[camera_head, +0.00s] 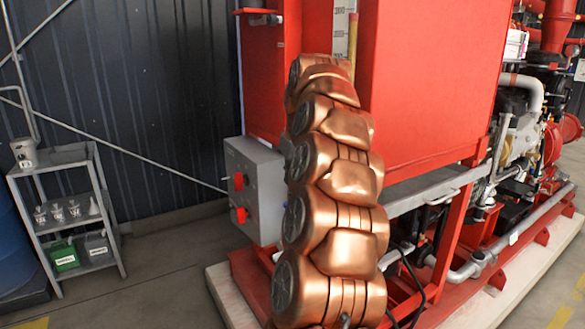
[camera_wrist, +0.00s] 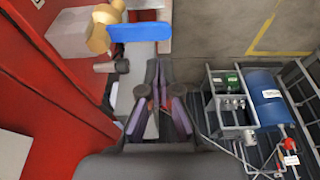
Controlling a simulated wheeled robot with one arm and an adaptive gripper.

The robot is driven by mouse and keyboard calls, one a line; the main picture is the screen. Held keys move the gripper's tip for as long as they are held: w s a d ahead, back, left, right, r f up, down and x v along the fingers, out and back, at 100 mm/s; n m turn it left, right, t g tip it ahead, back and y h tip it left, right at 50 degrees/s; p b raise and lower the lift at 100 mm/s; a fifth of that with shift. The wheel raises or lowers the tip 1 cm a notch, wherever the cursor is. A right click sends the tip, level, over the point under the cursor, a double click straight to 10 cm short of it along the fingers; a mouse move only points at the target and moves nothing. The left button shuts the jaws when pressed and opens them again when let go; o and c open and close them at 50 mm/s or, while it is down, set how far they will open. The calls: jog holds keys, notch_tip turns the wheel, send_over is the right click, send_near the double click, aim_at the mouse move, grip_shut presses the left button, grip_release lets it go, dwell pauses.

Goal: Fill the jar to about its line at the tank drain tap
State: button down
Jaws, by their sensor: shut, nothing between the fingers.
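The large red tank (camera_head: 430,80) fills the upper middle of the head view; its red wall (camera_wrist: 50,60) shows at the left of the wrist view. A brass tap (camera_wrist: 103,28) with a blue lever handle (camera_wrist: 140,32) is at the top of the wrist view. My gripper (camera_wrist: 159,66) is shut and empty, apart from the blue handle in the picture. In the head view my copper arm hides the gripper and the tap. Several small clear vessels (camera_head: 57,212) stand on the grey rack's middle shelf; I cannot tell which is the jar, or see its line.
The grey rack (camera_head: 98,184) also holds a green can (camera_head: 64,255) and a grey can (camera_head: 97,247) below. A blue drum (camera_wrist: 265,95) stands beside it. A grey control box (camera_head: 255,190) with red knobs is near my arm. Open floor lies between rack and pump base.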

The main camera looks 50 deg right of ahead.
jog(key=shift+x, duration=0.85)
jog(key=shift+f+p, duration=0.6)
jog(key=shift+f, duration=1.35)
